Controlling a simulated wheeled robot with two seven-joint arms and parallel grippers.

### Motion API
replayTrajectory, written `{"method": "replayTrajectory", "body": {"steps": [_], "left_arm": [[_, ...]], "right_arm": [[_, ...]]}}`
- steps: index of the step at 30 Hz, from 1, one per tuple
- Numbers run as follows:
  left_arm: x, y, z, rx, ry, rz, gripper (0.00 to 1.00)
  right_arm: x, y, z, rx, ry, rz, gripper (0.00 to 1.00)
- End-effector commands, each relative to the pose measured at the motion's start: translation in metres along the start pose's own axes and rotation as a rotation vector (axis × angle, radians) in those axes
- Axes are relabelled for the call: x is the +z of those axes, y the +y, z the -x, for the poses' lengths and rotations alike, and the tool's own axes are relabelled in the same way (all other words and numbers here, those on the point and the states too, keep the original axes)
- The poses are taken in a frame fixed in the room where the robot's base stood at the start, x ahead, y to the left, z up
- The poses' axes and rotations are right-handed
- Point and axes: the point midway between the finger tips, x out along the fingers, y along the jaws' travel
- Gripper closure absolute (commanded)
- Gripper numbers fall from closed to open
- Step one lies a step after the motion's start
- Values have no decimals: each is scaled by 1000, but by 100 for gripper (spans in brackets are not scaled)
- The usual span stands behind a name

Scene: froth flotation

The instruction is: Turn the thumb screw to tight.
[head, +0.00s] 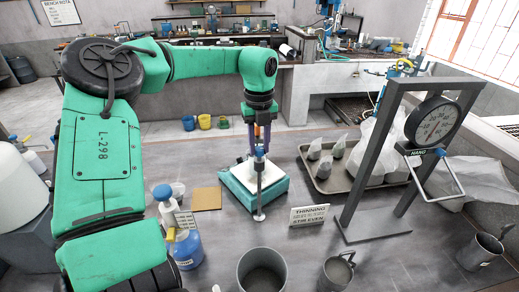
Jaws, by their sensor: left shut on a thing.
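My left arm comes in from the left and bends down over the bench. Its gripper (260,148) points down and is shut at a small blue thumb screw (260,155). The thumb screw sits at the top of an upright grey rod (259,190) with a round foot. The fingers hide part of the screw, and its exact turn cannot be read. The rod stands in front of a teal block with a white top (239,177). My right gripper is not in view.
A tray (325,182) with several grey bags lies to the right, beside a dark frame (363,145) with a hanging dial scale (433,122). A label card (309,215), metal cup (337,272), grey pot (262,272) and blue bottle (186,247) stand nearer.

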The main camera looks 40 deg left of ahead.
Motion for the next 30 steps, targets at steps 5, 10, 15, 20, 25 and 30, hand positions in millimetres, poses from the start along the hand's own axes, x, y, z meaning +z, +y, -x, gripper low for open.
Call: {"method": "replayTrajectory", "body": {"steps": [5,10,15,20,25,30], "left_arm": [[2,-1,1,-4,-7,-162,100],[2,-1,2,-5,-8,-321,100],[2,-2,2,-4,-9,-463,100],[2,-2,3,-4,-9,-569,100],[1,-2,3,-5,-9,-644,100],[1,-2,4,-5,-10,-683,100]], "right_arm": [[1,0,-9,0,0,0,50],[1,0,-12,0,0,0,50],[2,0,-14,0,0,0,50],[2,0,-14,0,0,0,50],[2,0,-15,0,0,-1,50],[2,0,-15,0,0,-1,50]]}}
